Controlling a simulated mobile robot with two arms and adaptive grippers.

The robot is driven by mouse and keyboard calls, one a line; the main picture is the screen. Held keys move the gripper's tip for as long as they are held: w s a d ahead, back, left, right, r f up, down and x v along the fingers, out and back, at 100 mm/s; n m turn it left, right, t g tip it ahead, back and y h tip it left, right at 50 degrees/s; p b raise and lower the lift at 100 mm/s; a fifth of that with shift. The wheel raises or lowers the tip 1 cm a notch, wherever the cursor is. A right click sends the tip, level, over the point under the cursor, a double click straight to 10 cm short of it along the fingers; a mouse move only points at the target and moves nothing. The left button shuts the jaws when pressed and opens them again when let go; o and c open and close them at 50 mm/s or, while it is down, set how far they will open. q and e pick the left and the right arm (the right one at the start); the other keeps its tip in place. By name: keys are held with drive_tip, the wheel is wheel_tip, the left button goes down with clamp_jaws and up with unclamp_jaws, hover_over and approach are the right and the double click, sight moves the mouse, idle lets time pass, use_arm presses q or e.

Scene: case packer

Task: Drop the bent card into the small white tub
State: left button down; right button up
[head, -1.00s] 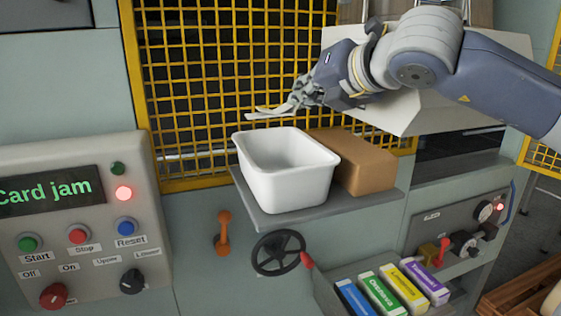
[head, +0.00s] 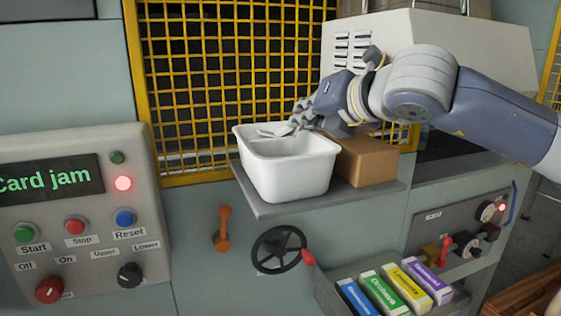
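The small white tub (head: 291,174) stands upright on a grey shelf, with its opening facing up. My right gripper (head: 286,128) comes in from the right and is over the far rim of the tub. It looks shut on the bent card (head: 266,131), a thin pale piece that shows at its fingertips, at the level of the tub's opening. The card is small and pale against the white tub, so its bend and far end are hard to make out. My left gripper is not in view.
A brown carton (head: 367,161) stands right of the tub on the grey shelf (head: 260,211). A yellow mesh guard (head: 215,80) is close behind. Below are a black handwheel (head: 279,250) and an orange lever (head: 223,228). A panel (head: 75,215) at left reads "Card jam", with a red light lit.

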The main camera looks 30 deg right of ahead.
drive_tip(key=o, duration=0.6)
drive_tip(key=shift+c, duration=0.2)
drive_tip(key=shift+r, duration=5.05)
